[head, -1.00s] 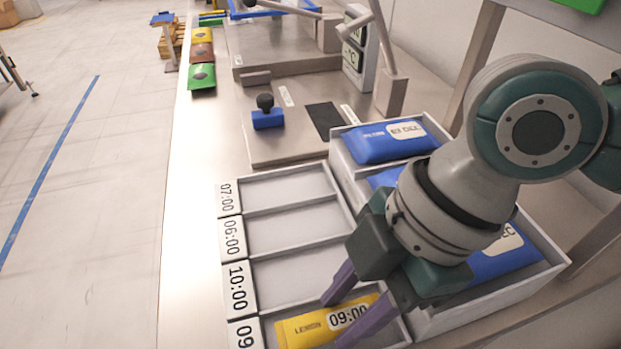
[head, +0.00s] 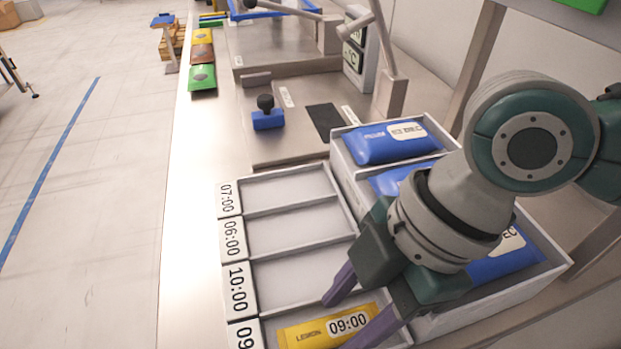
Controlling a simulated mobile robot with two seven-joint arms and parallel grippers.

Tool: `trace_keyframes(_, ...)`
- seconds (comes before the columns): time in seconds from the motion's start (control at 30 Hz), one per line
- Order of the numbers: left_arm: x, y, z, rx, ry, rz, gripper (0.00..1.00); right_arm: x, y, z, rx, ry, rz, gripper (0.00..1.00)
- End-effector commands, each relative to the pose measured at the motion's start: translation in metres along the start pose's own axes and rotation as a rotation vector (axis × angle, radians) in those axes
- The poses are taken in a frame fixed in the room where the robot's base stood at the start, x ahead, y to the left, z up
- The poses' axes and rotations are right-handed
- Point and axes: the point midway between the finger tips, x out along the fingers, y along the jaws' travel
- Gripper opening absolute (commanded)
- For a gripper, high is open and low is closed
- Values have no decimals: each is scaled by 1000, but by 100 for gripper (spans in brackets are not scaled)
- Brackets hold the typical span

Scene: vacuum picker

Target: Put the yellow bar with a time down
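The yellow bar (head: 302,335) carries a white label reading 09:00. It lies flat in the nearest compartment of the grey tray (head: 354,213), whose tag starts with 09 and is cut off by the picture's edge. My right gripper (head: 338,322) has its purple fingers spread apart over the bar, one on the far side and one across its right, near end. I cannot tell whether either finger touches it. My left gripper is not in view.
Compartments tagged 07:00, 06:00 and 10:00 are empty. A second grey tray (head: 548,262) with blue packs (head: 385,143) stands to the right, partly behind my arm. A blue stamp (head: 267,118) stands behind the trays. Green, brown and yellow packs (head: 202,78) lie at the far left edge.

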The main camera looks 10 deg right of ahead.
Motion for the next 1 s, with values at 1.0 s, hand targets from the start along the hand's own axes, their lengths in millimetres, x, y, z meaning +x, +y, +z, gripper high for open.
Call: trace_keyframes(1.0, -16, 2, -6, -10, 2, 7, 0, -113, 0, 0, 0, 0, 0, 51)
